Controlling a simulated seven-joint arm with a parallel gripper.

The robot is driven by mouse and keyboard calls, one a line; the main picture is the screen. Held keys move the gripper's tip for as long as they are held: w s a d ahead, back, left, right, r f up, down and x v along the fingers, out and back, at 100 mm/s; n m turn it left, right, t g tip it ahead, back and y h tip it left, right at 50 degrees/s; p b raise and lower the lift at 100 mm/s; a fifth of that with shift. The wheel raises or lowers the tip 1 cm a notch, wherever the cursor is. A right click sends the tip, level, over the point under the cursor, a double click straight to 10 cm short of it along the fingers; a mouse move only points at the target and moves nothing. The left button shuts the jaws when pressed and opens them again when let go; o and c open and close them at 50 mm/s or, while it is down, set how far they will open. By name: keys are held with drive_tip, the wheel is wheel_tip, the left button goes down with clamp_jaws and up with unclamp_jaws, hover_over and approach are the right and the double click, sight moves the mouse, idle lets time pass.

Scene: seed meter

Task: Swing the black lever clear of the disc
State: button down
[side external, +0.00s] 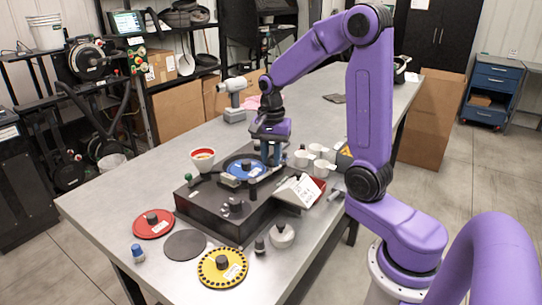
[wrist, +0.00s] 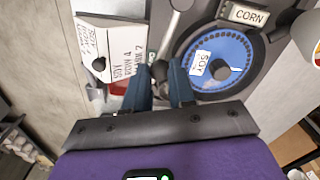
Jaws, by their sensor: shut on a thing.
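The blue disc (wrist: 214,62) sits in the dark machine (side external: 225,212), with a SOY label and a dark centre knob. It also shows in the side view (side external: 236,172). My gripper (wrist: 166,84) is beside the disc, to its left in the wrist view, with its blue fingers closed around the dark end of the black lever (wrist: 160,69). A grey arm (wrist: 175,30) runs from near the fingertips to the top of the wrist view, left of the disc. In the side view my gripper (side external: 269,160) hides the lever.
A white label card (wrist: 111,47) stands close left of my fingers. A CORN plate (wrist: 243,14) is beyond the disc. A red disc (side external: 153,223), yellow disc (side external: 222,268) and dark round plate (side external: 185,244) lie on the table. White cups (side external: 318,160) stand behind.

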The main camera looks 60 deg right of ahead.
sight(270, 162)
drive_tip(key=c, duration=0.9)
unclamp_jaws()
drive_tip(key=shift+c, duration=0.2)
wheel_tip(270, 162, up, 18)
drive_tip(key=shift+f, duration=0.2)
drive_tip(key=shift+f, duration=0.1)
drive_tip(key=s+a+f+n, duration=0.4)
drive_tip(key=a+n, duration=0.2)
drive_tip(key=n, duration=0.1)
drive_tip(key=s+a+f+n, duration=0.4)
drive_tip(key=a+f+n, duration=0.1)
drive_tip(key=a+n, duration=0.2)
drive_tip(key=s+a+f+n, duration=0.1)
drive_tip(key=s+f+n, duration=0.2)
drive_tip(key=s+n, duration=0.3)
drive_tip(key=s+a+f+n, duration=0.1)
drive_tip(key=s+f+n, duration=0.3)
drive_tip(key=s, duration=0.5)
drive_tip(key=n, duration=0.2)
drive_tip(key=shift+s+f+n, duration=0.15)
drive_tip(key=shift+n, duration=0.25)
